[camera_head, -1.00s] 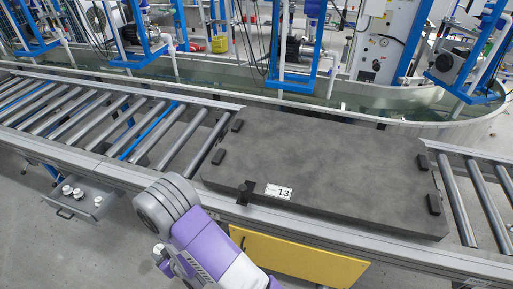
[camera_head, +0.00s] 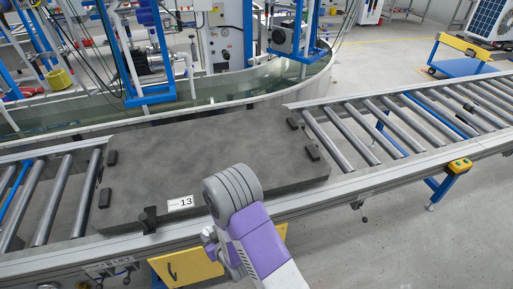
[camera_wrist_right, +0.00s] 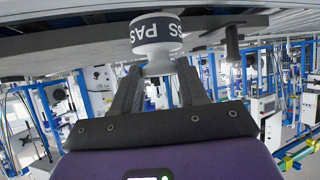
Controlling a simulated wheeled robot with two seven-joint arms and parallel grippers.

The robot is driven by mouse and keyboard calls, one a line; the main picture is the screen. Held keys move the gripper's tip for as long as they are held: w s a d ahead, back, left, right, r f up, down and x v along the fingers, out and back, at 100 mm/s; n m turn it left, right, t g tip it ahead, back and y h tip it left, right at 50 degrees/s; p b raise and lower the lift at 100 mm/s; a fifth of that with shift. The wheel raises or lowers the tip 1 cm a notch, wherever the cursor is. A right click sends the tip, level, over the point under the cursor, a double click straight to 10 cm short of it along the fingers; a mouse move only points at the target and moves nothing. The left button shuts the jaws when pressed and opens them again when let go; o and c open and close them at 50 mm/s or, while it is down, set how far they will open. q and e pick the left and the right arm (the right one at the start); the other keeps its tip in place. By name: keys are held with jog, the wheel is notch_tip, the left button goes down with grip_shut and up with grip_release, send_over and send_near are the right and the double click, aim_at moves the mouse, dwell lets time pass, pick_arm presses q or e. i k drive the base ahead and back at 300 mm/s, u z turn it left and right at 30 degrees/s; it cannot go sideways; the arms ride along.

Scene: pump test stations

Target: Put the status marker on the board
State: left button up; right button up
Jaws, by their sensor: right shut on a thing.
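The status marker (camera_wrist_right: 157,42) is a white, round, spool-like piece with a dark band lettered "PASS". In the right wrist view my right gripper (camera_wrist_right: 158,66) is shut on its narrow part. The marker is hidden in the head view, where my purple and grey right arm stands before the conveyor. A flat dark grey slab (camera_head: 230,150), which looks like the board, lies on the rollers and carries a "13" label (camera_head: 180,203) at its near edge. Its top is bare apart from small black blocks near its ends. My left gripper is not in view.
Roller conveyor (camera_head: 350,140) runs on both sides of the slab, with a metal rail in front. A yellow panel (camera_head: 185,268) hangs below it. A yellow button box (camera_head: 459,165) sits on the rail at right. Pump stands and a curved water trough are behind.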

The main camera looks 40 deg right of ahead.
aim_at(227, 150)
jog(key=z, duration=0.2)
jog(key=i, duration=1)
